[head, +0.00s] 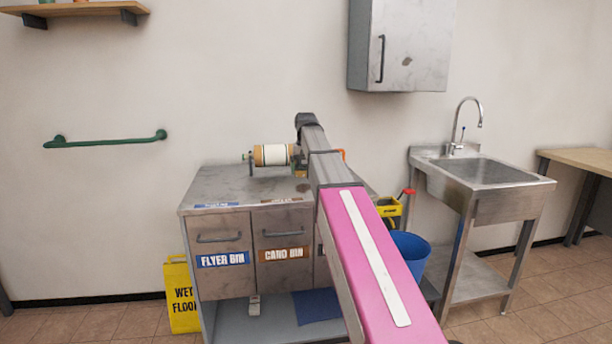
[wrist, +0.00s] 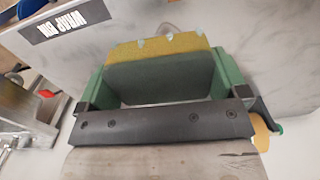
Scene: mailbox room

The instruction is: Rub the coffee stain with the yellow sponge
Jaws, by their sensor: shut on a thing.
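The yellow sponge (wrist: 160,70), yellow along one edge with a dark grey-green face, sits between the green fingers of my gripper (wrist: 160,78) in the wrist view. The fingers are shut on its two ends. A small dark brown mark (head: 303,187), probably the coffee stain, shows on the grey worktop (head: 228,184) beside my arm in the head view. A faint mark (wrist: 172,27) lies just past the sponge in the wrist view. My arm hides most of the gripper in the head view. I cannot tell whether the sponge touches the worktop.
A paper roll on a holder (head: 272,155) stands at the back of the worktop. Bin drawers (head: 222,240) are below. A yellow wet-floor sign (head: 180,295) is left, and a blue bucket (head: 411,253) and a sink (head: 485,172) are right. A wall cabinet (head: 410,45) hangs above.

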